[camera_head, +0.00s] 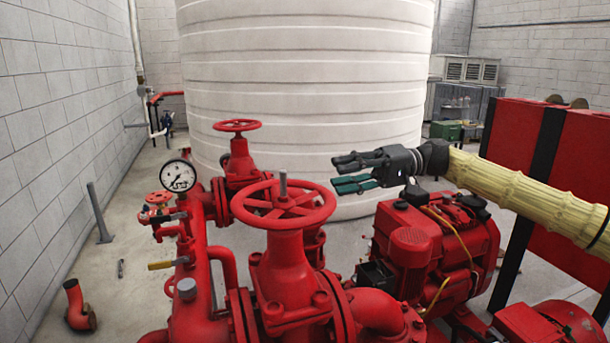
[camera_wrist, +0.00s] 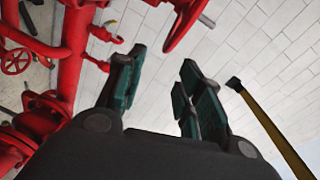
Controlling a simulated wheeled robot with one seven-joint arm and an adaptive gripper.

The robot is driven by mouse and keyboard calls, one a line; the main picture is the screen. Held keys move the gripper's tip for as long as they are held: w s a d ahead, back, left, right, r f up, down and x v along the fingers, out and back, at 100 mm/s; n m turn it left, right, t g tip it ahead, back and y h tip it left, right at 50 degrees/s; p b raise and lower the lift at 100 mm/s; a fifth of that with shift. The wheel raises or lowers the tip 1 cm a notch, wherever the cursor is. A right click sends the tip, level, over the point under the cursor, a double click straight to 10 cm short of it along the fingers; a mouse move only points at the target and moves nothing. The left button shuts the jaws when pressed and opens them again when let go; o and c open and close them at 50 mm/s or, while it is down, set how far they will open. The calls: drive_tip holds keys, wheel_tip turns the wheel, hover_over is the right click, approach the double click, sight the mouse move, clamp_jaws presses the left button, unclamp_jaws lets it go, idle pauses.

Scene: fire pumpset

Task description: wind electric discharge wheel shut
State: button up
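A large red handwheel (camera_head: 283,221) with a grey stem tops a red valve in the front middle of the head view. A smaller red handwheel (camera_head: 237,126) stands behind it to the left. No label shows which one is the electric discharge wheel. My gripper (camera_head: 345,172) is to the right of the large wheel, apart from it and a little higher in the picture, pointing left. Its fingers are spread with nothing between them. In the wrist view the green-padded fingers (camera_wrist: 158,85) are also apart and empty. Part of a red wheel (camera_wrist: 184,22) shows beyond them at the top.
A red motor (camera_head: 412,250) sits below my arm. A pressure gauge (camera_head: 178,176) and a small red wheel (camera_head: 158,197) are at left. A white tank (camera_head: 310,90) stands behind. Red cabinets (camera_head: 570,170) are at right.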

sight(300, 184)
drive_tip(key=p+x, duration=0.1)
drive_tip(key=x, duration=0.2)
drive_tip(key=p+x, duration=0.1)
drive_tip(key=x, duration=0.3)
drive_tip(key=s+p+x, duration=0.1)
drive_tip(key=p+x, duration=0.1)
drive_tip(key=x, duration=0.1)
drive_tip(key=shift+s+a+r, duration=0.2)
drive_tip(key=shift+a+r, duration=0.05)
drive_tip(key=shift+r, duration=0.05)
drive_tip(key=shift+s+a+r, duration=0.1)
drive_tip(key=shift+s+r, duration=0.05)
drive_tip(key=shift+s, duration=0.25)
drive_tip(key=shift+d, duration=0.75)
drive_tip(key=shift+a, duration=0.1)
drive_tip(key=c, duration=0.6)
drive_tip(key=shift+a, duration=0.2)
clamp_jaws()
drive_tip(key=shift+a, duration=0.15)
